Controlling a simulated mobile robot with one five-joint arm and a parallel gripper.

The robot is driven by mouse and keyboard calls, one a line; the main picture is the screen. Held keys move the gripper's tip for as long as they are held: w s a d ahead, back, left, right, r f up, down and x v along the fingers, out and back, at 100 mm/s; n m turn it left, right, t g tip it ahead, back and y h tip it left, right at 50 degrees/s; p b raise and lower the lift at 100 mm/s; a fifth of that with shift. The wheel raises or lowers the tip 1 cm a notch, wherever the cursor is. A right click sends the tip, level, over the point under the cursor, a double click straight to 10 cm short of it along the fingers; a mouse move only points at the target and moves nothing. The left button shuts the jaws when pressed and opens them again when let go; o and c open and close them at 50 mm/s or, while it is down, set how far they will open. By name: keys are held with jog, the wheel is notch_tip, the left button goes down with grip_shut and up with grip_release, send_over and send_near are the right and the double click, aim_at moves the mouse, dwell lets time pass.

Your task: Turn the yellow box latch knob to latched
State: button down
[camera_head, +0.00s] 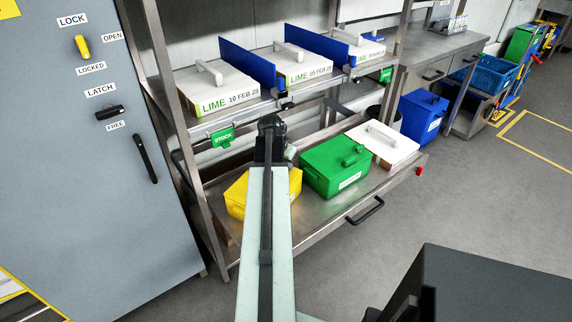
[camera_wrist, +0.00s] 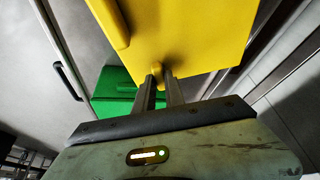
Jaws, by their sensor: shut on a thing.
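The yellow box (camera_head: 236,195) sits on the lower shelf of the steel rack, partly hidden behind my arm in the head view. In the wrist view the yellow box (camera_wrist: 190,35) fills the upper middle, close in front of me. Its small yellow latch knob (camera_wrist: 157,68) sticks out at the box's lower edge. My gripper (camera_wrist: 159,77) is shut on this knob, with one finger on each side. In the head view my arm hides the fingers and the knob. I cannot tell which way the knob is turned.
A white box (camera_head: 382,145) stands further right. The rack's upper shelf (camera_head: 235,113) hangs above with lime boxes. A grey cabinet (camera_head: 60,190) stands left.

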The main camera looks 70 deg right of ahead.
jog(key=shift+n, duration=0.3)
jog(key=c, duration=1.4)
grip_release()
jog(key=p+v, duration=0.7)
jog(key=shift+a+r, duration=0.2)
jog(key=shift+r, duration=0.15)
jog(key=shift+s, duration=0.1)
